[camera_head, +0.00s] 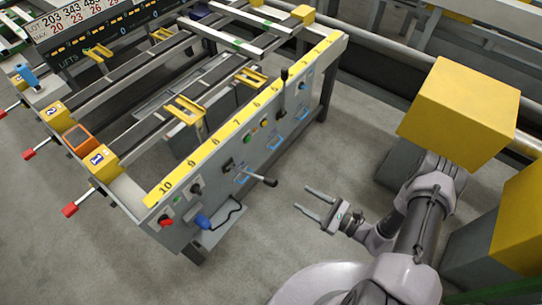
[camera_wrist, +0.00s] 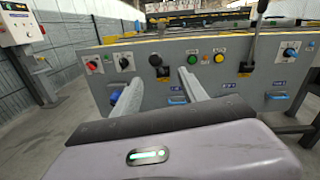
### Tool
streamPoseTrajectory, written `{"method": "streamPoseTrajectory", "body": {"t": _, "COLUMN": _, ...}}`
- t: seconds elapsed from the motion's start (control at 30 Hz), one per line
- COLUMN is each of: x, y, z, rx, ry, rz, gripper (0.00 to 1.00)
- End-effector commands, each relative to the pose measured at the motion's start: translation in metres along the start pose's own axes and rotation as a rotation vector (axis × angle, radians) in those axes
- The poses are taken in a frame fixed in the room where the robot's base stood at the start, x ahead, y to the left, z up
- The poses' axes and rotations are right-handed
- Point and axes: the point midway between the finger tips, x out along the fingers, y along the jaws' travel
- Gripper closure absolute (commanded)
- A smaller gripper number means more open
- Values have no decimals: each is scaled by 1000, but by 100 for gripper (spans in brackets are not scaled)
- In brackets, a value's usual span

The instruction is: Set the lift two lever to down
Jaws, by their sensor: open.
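The grey control panel (camera_head: 210,170) carries two black-knobbed levers; I cannot read which is lift two. The nearer lever (camera_head: 258,178) sticks out from the panel toward my gripper. The farther lever (camera_head: 283,92) stands upright, its knob above the panel's top edge. In the wrist view the nearer lever's knob (camera_wrist: 163,73) shows end-on between my fingers, and the upright lever (camera_wrist: 255,35) is to the right. My gripper (camera_head: 307,199) is open and empty, to the right of the nearer lever's knob and apart from it.
A red knob (camera_head: 165,220), a blue plug (camera_head: 203,221) with a cable and green and yellow buttons share the panel. Yellow-topped blocks (camera_head: 461,112) stand on the right. Grey floor (camera_head: 290,235) is clear around my gripper. Red-ended handles (camera_head: 70,209) stick out at the table's left.

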Motion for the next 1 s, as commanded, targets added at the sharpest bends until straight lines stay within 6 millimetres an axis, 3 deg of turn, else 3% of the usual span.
{"method": "streamPoseTrajectory", "body": {"t": 0.3, "x": 87, "y": 4, "z": -2, "rx": -2, "ry": -1, "rz": 13, "gripper": 50}}
{"method": "streamPoseTrajectory", "body": {"t": 0.5, "x": 134, "y": 4, "z": -2, "rx": -2, "ry": -1, "rz": 13, "gripper": 50}}
{"method": "streamPoseTrajectory", "body": {"t": 0.7, "x": 161, "y": 4, "z": -1, "rx": -2, "ry": 0, "rz": 9, "gripper": 50}}
{"method": "streamPoseTrajectory", "body": {"t": 1.0, "x": 166, "y": 3, "z": 0, "rx": 0, "ry": 0, "rz": 7, "gripper": 50}}
